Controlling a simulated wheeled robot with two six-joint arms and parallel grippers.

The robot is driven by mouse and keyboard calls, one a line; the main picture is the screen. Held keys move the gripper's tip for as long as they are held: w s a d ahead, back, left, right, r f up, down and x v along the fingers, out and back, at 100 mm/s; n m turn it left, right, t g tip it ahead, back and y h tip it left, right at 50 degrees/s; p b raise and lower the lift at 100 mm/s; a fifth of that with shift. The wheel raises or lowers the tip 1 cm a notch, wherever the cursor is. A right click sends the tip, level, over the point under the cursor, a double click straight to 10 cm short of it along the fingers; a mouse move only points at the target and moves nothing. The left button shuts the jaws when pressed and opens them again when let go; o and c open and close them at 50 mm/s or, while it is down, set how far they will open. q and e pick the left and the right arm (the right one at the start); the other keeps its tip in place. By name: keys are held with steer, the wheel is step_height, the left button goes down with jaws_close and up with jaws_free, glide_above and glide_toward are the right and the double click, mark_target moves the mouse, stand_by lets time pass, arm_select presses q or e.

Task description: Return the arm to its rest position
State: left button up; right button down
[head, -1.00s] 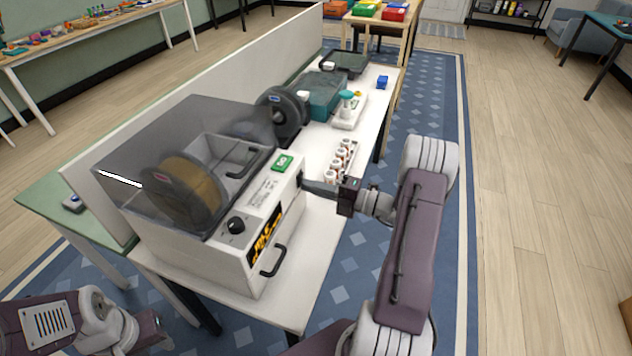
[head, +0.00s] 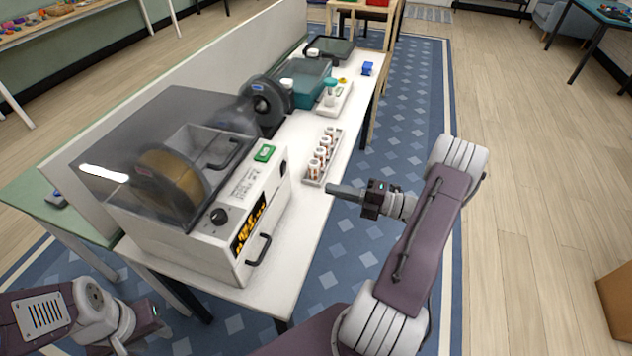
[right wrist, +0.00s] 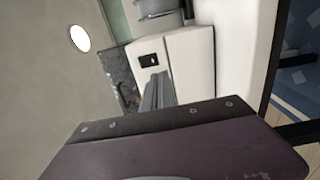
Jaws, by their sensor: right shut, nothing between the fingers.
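My right gripper (head: 345,191) is shut and empty in the head view. It hangs in the air at the right edge of the white table, to the right of the white machine and apart from it. Its arm reaches up from the bottom of the view and bends back to the left. In the right wrist view the grey fingers (right wrist: 158,92) point towards a white surface. My left arm shows at the lower left of the head view, low beside the table; its fingertips are not clear there.
The white machine (head: 232,225) with a clear lid and a spool inside stands on the white table (head: 312,205). Behind it are a rack of small bottles (head: 320,160), a dark spool (head: 262,103) and a teal box (head: 306,90). Open floor lies right of my right arm.

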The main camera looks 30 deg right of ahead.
steer(key=v, duration=0.2)
steer(key=shift+s+d+f, duration=0.1)
steer(key=shift+s+d, duration=0.05)
steer(key=shift+d, duration=0.1)
